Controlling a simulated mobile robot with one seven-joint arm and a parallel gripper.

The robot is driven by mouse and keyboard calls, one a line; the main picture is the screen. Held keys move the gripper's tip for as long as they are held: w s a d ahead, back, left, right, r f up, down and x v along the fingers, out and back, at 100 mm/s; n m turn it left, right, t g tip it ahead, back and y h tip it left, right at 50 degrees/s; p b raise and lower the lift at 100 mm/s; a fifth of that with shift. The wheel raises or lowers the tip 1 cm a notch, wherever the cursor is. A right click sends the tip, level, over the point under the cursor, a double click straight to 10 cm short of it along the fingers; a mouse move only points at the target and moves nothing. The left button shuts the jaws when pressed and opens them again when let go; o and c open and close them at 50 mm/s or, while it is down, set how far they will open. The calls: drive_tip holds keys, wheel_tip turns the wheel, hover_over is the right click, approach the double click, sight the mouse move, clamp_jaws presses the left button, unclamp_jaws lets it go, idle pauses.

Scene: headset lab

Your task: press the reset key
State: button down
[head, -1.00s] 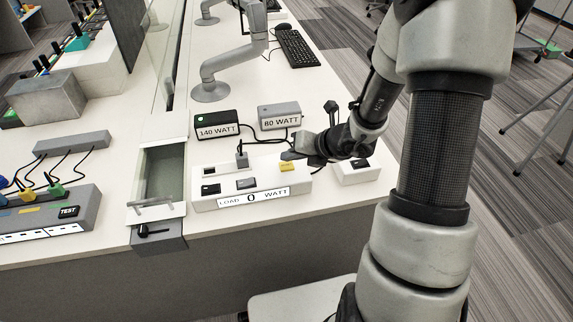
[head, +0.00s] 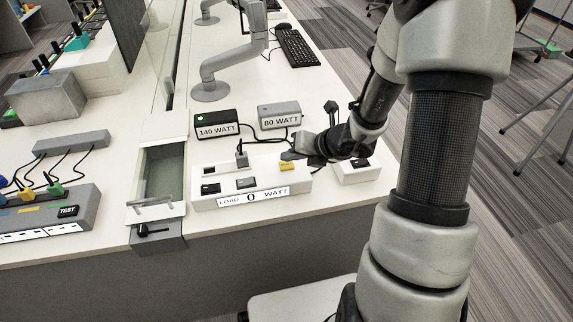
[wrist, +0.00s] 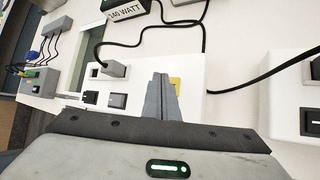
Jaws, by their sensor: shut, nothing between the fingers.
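A white load box (head: 205,205) sits near the table's front edge, with a label reading "LOAD 0 WATT". On its top are a black switch (head: 210,188), a grey key (head: 246,183) and a yellow key (head: 287,167). No key has a readable "reset" marking. My gripper (head: 288,155) is shut and empty, just above and behind the yellow key. In the wrist view, the shut fingers (wrist: 160,97) point over the box and partly cover the yellow key (wrist: 175,84). I cannot tell whether they touch it.
A plug (head: 242,159) stands in the box's back socket. The 140 WATT adapter (head: 216,124), with a green light, and the 80 WATT adapter (head: 279,116) lie behind with cables. A smaller white switch box (head: 358,173) is at right, a recessed tray (head: 163,172) at left.

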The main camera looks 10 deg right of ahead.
sight(290, 167)
drive_tip(key=shift+f, duration=0.25)
drive_tip(key=shift+f+b, duration=0.45)
drive_tip(key=shift+b, duration=0.1)
idle(0.5)
drive_tip(key=shift+r, duration=0.1)
drive_tip(key=shift+r+p, duration=0.75)
drive_tip(key=shift+p, duration=0.05)
wheel_tip(290, 167, up, 5)
drive_tip(key=p, duration=0.4)
idle(0.7)
